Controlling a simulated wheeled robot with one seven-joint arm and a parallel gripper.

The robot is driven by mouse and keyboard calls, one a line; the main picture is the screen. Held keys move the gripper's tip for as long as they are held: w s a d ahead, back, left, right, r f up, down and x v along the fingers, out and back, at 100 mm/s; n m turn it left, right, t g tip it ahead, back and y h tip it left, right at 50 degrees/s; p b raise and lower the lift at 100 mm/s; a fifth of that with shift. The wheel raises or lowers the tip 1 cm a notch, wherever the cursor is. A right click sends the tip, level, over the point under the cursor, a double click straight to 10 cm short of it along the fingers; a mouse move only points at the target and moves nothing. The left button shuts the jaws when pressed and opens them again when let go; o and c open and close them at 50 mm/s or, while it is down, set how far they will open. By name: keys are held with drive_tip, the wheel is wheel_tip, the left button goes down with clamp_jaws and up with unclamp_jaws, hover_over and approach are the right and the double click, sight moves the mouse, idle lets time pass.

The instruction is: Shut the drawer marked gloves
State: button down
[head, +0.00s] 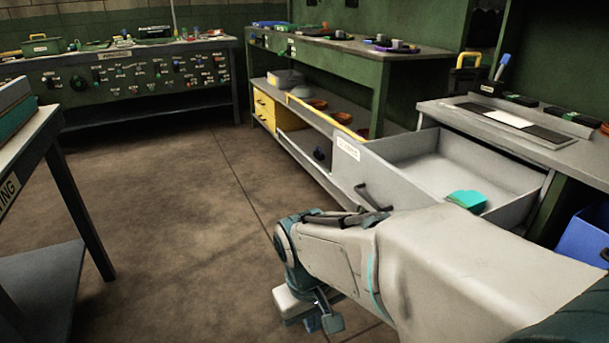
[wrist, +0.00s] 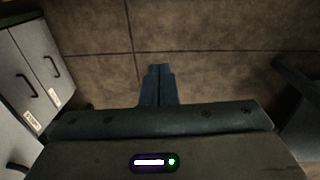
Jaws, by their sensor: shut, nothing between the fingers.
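A light grey drawer (head: 362,170) stands pulled out from the workbench at the right in the head view. Its front has a dark bar handle (head: 372,197) and a white label (head: 348,149) too small to read surely. A teal item (head: 467,199) lies inside. My gripper (head: 318,322) points down over the floor in front of the drawer, apart from it and partly hidden by its own wrist. In the wrist view its fingers (wrist: 158,70) are together, with nothing between them. Grey drawer fronts with dark handles and white labels (wrist: 56,95) show at the left there.
The workbench top (head: 440,112) holds a pen holder and trays. A green bench with shelves and yellow bins (head: 264,108) stands behind the drawer. A table (head: 50,130) stands at the left, and a blue bin (head: 584,240) at the right. The floor between is clear.

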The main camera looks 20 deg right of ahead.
drive_tip(key=w+d+r+n+g+h+p, duration=0.2)
drive_tip(key=d+n+g+h+p, duration=0.15)
drive_tip(key=d, duration=0.25)
drive_tip(key=n+t+h+p, duration=0.5)
drive_tip(key=n+h+p, duration=0.2)
drive_tip(key=n+h, duration=0.7)
approach(390, 196)
drive_tip(key=shift+g+y, duration=0.25)
drive_tip(key=d, duration=0.1)
drive_tip(key=d+b, duration=0.1)
drive_tip(key=d, duration=0.1)
drive_tip(key=d+b, duration=0.1)
drive_tip(key=d, duration=0.1)
drive_tip(key=shift+w+d, duration=0.15)
drive_tip(key=shift+w, duration=0.1)
drive_tip(key=shift+w+d+r+b, duration=0.1)
drive_tip(key=shift+d+b, duration=0.2)
drive_tip(key=shift+d, duration=0.4)
